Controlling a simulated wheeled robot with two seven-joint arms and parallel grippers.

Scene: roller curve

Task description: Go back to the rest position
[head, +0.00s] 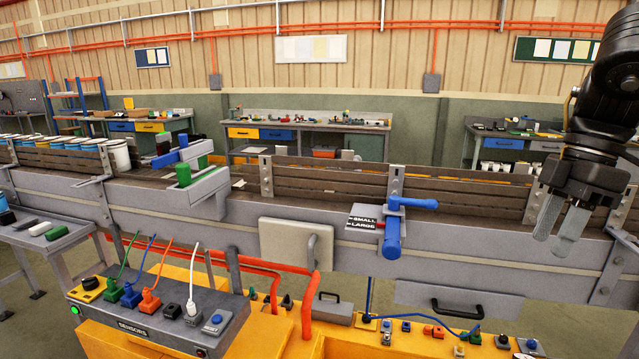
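My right gripper (553,243) hangs at the right of the head view, at the end of my black arm. Its two grey fingers point down in front of the conveyor's right part. A gap shows between the fingers, and nothing is held in it. My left gripper is not in view.
A grey conveyor (250,215) crosses the view, with a blue lever (393,225) by a SMALL/LARGE label and white buckets (119,155) at left. A SENSORS box (150,318) with coloured plugs stands on a yellow bench in front. A small table (75,238) stands left.

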